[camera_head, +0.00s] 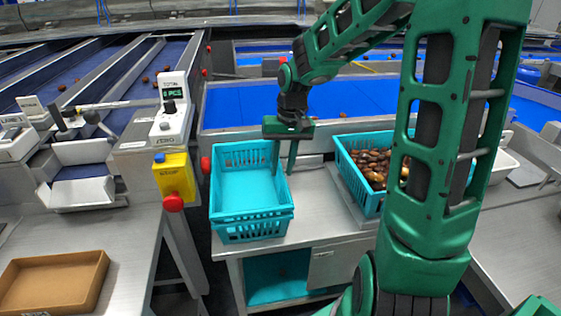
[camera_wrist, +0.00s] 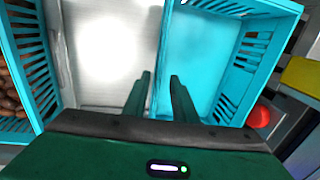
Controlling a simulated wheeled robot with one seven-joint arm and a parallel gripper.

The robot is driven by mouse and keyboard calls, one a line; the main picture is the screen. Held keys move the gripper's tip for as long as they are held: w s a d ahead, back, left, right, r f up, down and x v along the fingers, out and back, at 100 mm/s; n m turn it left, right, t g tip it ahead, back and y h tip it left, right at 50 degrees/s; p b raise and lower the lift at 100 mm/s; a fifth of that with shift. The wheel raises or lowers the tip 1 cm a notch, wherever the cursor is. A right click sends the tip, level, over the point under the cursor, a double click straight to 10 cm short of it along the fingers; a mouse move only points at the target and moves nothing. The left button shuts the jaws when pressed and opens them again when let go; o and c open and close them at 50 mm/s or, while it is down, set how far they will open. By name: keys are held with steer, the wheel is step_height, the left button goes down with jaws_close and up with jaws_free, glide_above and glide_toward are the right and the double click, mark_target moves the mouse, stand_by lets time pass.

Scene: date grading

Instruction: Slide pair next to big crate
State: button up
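A pair of stacked turquoise crates (camera_head: 251,222) stands on the steel bench at centre, the upper one empty. It also shows at right in the wrist view (camera_wrist: 245,55). The bigger turquoise crate (camera_head: 357,188), filled with dates, stands to its right, with a gap of bare steel between; it shows at the left edge of the wrist view (camera_wrist: 35,58). My gripper (camera_head: 283,170) points down at the pair's right wall, one finger inside and one outside. In the wrist view the fingers (camera_wrist: 161,78) are apart around this wall, with space showing between them.
A grey device with a green display (camera_head: 173,93) and a yellow box with a red button (camera_head: 174,178) stand left of the pair. A brown tray (camera_head: 55,283) lies at lower left. A white bin (camera_head: 500,165) is right of the big crate, partly behind my arm.

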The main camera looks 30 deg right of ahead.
jaws_close()
steer(key=shift+d, duration=0.1)
steer(key=s+d, duration=0.2)
steer(key=d, duration=0.5)
steer(key=s+d, duration=0.2)
steer(key=d, duration=0.5)
steer(key=shift+s+d, duration=0.25)
steer(key=shift+s, duration=0.15)
stand_by(2.0)
stand_by(0.9)
jaws_free()
steer(key=shift+o, duration=0.5)
